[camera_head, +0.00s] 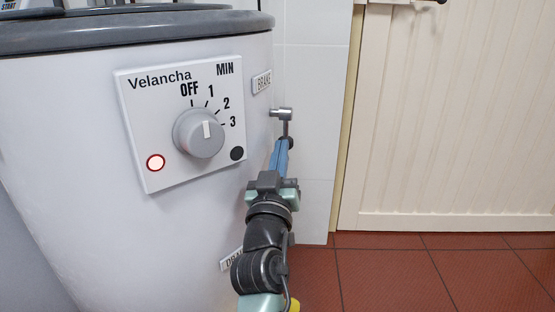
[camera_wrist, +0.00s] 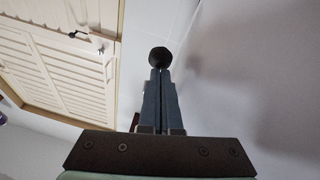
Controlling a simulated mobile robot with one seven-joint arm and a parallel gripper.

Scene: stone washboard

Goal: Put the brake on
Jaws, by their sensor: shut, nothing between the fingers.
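The brake is a grey metal lever (camera_head: 283,113) on the right side of the white machine, below the "BRAKE" label (camera_head: 262,82). Its arm hangs downward and ends in a round black knob (camera_head: 290,143). The knob also shows in the wrist view (camera_wrist: 160,57), just beyond the fingertips. My gripper (camera_head: 282,143) points up at the knob from below, with its blue fingers together and nothing held. In the wrist view the shut fingers (camera_wrist: 160,75) line up with the knob. I cannot tell whether they touch it.
The machine's panel (camera_head: 180,120) has a dial (camera_head: 200,132), a lit red lamp (camera_head: 156,162) and a black button (camera_head: 237,153). A partly hidden label (camera_head: 231,261) sits lower down. A white tiled wall (camera_head: 310,130) stands close to the right of the lever, then a cream door (camera_head: 450,120).

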